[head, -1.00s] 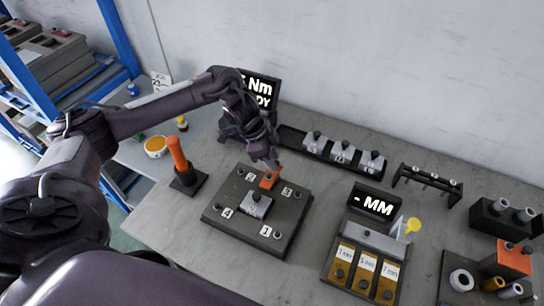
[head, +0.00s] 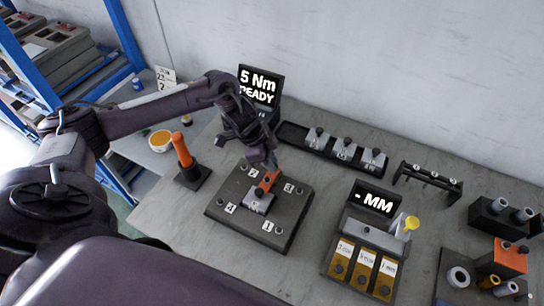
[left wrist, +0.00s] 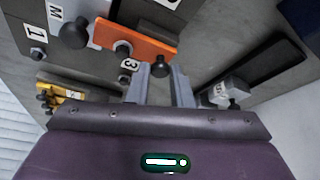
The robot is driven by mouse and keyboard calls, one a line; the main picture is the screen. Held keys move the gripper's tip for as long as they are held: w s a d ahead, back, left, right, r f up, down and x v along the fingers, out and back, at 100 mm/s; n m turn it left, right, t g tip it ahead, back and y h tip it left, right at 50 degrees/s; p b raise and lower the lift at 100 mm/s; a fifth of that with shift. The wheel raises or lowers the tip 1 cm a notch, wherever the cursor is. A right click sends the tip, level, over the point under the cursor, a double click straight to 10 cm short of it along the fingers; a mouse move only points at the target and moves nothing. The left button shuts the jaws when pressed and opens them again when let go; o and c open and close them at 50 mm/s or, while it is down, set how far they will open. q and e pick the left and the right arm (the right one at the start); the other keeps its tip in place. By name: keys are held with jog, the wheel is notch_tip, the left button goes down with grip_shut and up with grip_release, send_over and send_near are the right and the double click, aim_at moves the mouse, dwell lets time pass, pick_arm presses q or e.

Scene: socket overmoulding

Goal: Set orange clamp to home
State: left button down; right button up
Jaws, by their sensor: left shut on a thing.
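The orange clamp (head: 268,180) is at the rear side of the grey block (head: 257,202) on the dark fixture plate (head: 235,190). In the head view its near end meets or overlaps the block's rear edge. My left gripper (head: 268,168) is shut on the clamp from above and behind. In the left wrist view, the clamp (left wrist: 138,43) is an orange bar. A black knob at its end sits at the fingertips of the left gripper (left wrist: 161,72). The block (left wrist: 90,12) with its black knob is just beside it. My right gripper is out of view.
Numbered posts stand at the plate's corners. An orange-handled tool (head: 182,150) stands left of the plate. A rack of grey blocks (head: 343,150) lies behind right. A display reading "5 Nm READY" (head: 259,88) stands behind. A gauge station (head: 372,240) is at right.

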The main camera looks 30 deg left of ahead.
pick_arm(q)
jog(key=c, duration=1.3)
grip_release()
jog(key=shift+s, duration=0.3)
jog(key=shift+w, duration=0.1)
jog(key=b+v, duration=0.1)
jog(key=v, duration=0.6)
jog(key=shift+a+r+b, duration=0.15)
jog(key=shift+r+b, duration=0.2)
